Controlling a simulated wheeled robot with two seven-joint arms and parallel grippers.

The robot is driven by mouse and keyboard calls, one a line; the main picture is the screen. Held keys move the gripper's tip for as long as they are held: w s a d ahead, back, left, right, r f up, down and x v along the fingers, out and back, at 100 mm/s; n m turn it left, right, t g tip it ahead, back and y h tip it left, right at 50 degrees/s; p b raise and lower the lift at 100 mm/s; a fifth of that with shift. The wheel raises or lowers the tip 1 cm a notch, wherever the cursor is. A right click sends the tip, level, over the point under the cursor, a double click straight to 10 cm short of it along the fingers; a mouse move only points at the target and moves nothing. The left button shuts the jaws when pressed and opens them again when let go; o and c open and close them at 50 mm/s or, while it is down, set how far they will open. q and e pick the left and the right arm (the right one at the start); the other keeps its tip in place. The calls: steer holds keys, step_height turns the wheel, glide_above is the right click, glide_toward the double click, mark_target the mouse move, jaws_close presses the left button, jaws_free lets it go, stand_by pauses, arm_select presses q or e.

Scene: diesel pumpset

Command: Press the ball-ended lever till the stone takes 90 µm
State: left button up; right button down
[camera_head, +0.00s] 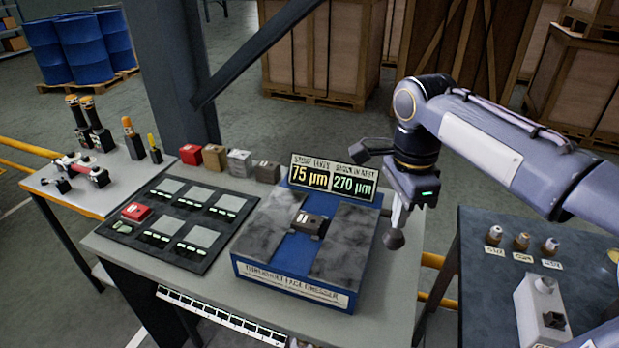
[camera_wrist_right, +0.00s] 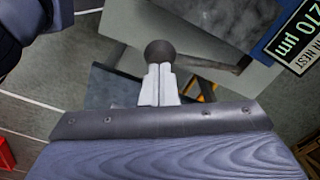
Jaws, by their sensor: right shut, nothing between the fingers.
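The face dresser (camera_head: 295,283) is a blue block with two grey stone faces and a small dark block (camera_head: 309,223) between them. Its display (camera_head: 332,178) reads 75 µm on the left and 270 µm on the right. The lever's dark ball (camera_head: 393,239) is at the dresser's right side; in the right wrist view the ball (camera_wrist_right: 161,52) sits on a dark rod running right. My right gripper (camera_head: 398,215) is shut and empty, its pale fingertips (camera_wrist_right: 158,68) at the ball, overlapping it in view; I cannot tell whether they touch. My left gripper is out of view.
Left of the dresser is a black tray (camera_head: 172,228) with grey pads and a red block (camera_head: 136,212). Several coloured blocks (camera_head: 214,157) stand behind it. A dark side table (camera_head: 490,290) with small labelled pieces is at the right. A steel post (camera_head: 172,70) rises behind the bench.

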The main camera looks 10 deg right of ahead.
steer(key=c, duration=1.8)
jaws_free()
steer(key=shift+f, duration=0.1)
steer(key=shift+s+f+b, duration=0.1)
steer(key=shift+f+b, duration=1.1)
steer(key=shift+f, duration=0.7)
step_height(320, 180, down, 6)
steer(key=s+a+b, duration=0.1)
steer(key=s+b, duration=0.1)
steer(key=b, duration=0.2)
steer(key=shift+a+r, duration=0.2)
steer(key=shift+r, duration=0.05)
steer(key=shift+s, duration=0.1)
step_height(320, 180, up, 13)
steer(key=p, duration=1.4)
glide_above(396, 232)
steer(key=shift+f, duration=0.15)
steer(key=shift+f+b, duration=0.1)
steer(key=shift+b, duration=0.2)
